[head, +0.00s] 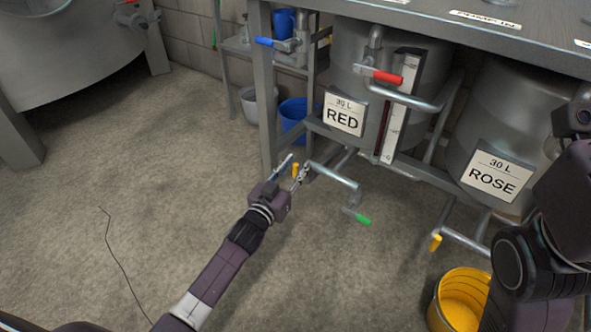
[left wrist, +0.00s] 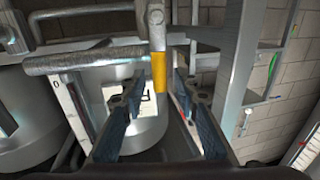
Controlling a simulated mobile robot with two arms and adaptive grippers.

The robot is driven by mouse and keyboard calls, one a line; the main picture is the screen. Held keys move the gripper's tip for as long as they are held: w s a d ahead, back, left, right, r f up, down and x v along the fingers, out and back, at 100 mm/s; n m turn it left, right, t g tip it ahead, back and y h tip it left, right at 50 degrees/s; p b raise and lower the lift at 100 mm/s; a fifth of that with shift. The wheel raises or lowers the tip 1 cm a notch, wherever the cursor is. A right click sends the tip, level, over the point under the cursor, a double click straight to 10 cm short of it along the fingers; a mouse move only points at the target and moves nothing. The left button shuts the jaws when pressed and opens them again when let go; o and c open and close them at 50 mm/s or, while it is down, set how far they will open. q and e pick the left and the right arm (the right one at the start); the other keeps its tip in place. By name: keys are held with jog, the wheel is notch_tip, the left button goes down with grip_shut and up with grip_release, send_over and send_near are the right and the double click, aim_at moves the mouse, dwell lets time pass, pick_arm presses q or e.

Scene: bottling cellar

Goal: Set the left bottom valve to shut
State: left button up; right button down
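The left bottom valve has a yellow-tipped lever (head: 296,169) near the left end of the low pipe under the RED tank. In the left wrist view the lever's yellow sleeve (left wrist: 159,72) hangs from a metal shank. My left gripper (head: 288,170) is at this lever. In the left wrist view its fingers (left wrist: 160,115) are spread, with the yellow sleeve showing between them and a gap on both sides. I cannot tell how deep the sleeve is between them.
A green-handled valve (head: 361,218) and another yellow-handled valve (head: 436,242) sit low to the right. The RED tank (head: 345,60) carries a red-handled valve (head: 387,77). A frame leg (head: 265,100) stands just behind the gripper. A yellow bucket (head: 462,300) stands at lower right.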

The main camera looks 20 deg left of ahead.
pick_arm(q)
grip_shut()
dwell(0.3)
